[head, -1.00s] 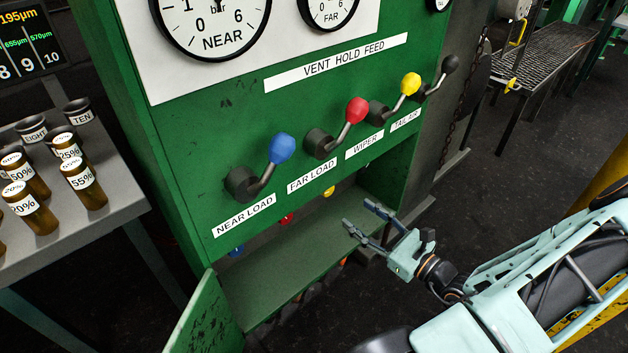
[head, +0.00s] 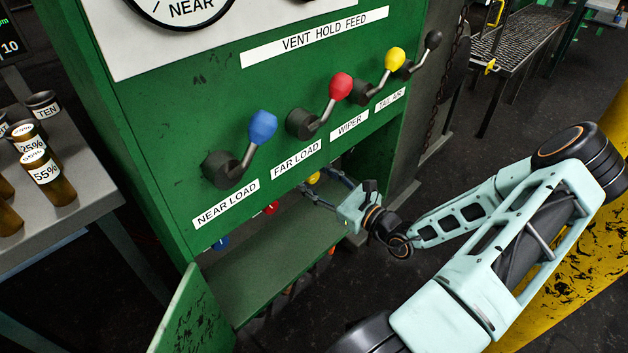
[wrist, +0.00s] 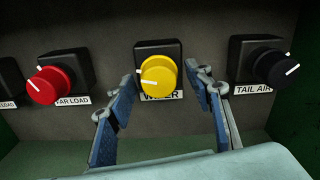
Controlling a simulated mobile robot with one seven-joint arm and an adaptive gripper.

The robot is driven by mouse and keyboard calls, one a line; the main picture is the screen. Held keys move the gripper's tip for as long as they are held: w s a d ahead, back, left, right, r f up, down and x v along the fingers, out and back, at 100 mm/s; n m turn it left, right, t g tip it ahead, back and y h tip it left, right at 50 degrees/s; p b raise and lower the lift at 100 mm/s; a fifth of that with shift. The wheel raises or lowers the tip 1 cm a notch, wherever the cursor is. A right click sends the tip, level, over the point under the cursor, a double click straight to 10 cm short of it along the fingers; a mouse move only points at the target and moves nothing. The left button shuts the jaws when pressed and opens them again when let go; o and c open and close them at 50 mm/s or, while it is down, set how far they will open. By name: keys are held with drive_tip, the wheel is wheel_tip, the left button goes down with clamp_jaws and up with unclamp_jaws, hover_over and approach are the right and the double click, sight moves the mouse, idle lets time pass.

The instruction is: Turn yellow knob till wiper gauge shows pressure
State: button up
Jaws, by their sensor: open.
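The yellow knob (wrist: 159,76) sits on a dark block above the WIPER label in the wrist view, its white mark pointing to the left. In the head view only a small part of the yellow knob (head: 313,178) shows inside the lower opening of the green cabinet. My gripper (wrist: 164,92) is open, with its blue-padded fingers to the left and right below the knob; I cannot tell whether they touch it. In the head view my gripper (head: 322,190) reaches into the opening. The wiper gauge cannot be made out in either view.
A red knob (wrist: 42,87) is left of the yellow one and a black knob (wrist: 271,67) is right. Above the opening are levers with blue (head: 262,127), red (head: 341,86) and yellow (head: 395,58) heads. An open green door (head: 195,315) hangs at lower left.

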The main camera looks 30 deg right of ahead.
drive_tip(key=shift+w, duration=0.1)
drive_tip(key=c, duration=1.2)
drive_tip(key=shift+o, duration=0.2)
drive_tip(key=p, duration=0.1)
drive_tip(key=m+p, duration=0.1)
drive_tip(key=p, duration=0.1)
drive_tip(key=shift+a+r, duration=0.1)
drive_tip(key=shift+r, duration=0.2)
drive_tip(key=m+p, duration=0.3)
drive_tip(key=shift+f+p, duration=0.1)
drive_tip(key=shift+p, duration=0.3)
drive_tip(key=shift+f+m+p, duration=0.2)
drive_tip(key=shift+m+p, duration=0.1)
drive_tip(key=shift+m, duration=0.3)
drive_tip(key=o, duration=1.2)
drive_tip(key=shift+c, duration=0.2)
